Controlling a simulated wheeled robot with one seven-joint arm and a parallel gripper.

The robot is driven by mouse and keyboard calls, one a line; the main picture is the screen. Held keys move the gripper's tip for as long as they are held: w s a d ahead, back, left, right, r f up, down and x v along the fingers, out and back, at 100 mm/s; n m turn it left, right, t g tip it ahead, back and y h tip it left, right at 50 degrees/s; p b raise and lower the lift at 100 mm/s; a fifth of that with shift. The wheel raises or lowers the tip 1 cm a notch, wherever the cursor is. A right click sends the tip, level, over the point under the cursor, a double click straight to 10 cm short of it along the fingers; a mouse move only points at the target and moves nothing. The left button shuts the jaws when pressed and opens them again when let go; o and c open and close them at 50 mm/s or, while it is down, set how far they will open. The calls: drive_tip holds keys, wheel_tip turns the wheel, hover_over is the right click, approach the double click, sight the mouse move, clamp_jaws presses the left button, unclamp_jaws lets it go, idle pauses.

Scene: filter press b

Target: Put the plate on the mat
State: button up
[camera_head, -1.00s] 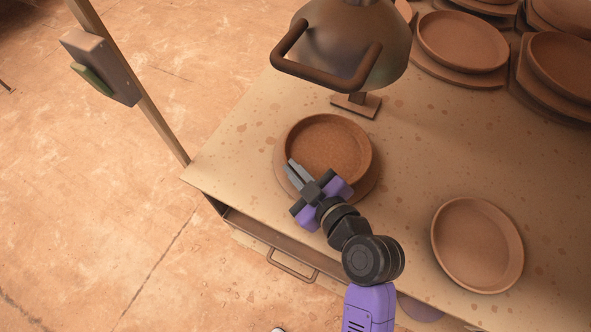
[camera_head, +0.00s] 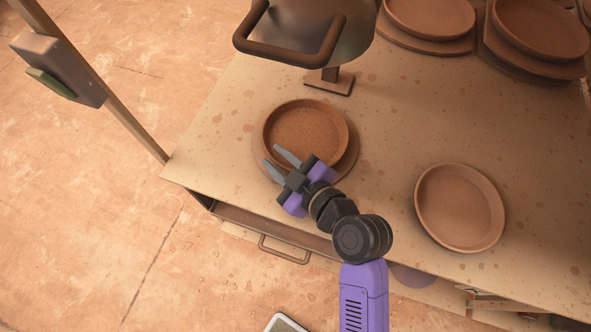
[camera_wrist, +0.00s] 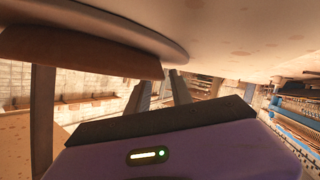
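A round brown plate (camera_head: 305,132) with a raised rim sits on the round, flat tan mat (camera_head: 347,163) near the table's front left corner. The mat's edge shows mainly on the plate's near side. My gripper (camera_head: 270,155) is open and empty, its two fingers spread apart at the plate's near-left rim. I cannot tell whether a finger touches the rim. In the wrist view the plate's brown wall (camera_wrist: 80,52) and the mat's edge (camera_wrist: 130,30) show close to the fingers, upside down. A second brown plate (camera_head: 460,207) lies on the table to the right.
A press with a domed head and a bar handle (camera_head: 300,52) stands behind the plate on a small foot (camera_head: 330,80). More plates on boards (camera_head: 540,25) fill the back right. A post with a switch box (camera_head: 62,70) stands at left. The middle of the table (camera_head: 390,130) is clear.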

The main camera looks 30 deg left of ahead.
drive_tip(key=b+v, duration=0.1)
drive_tip(key=v, duration=1)
drive_tip(key=shift+s+b, duration=0.1)
drive_tip(key=shift+b, duration=0.3)
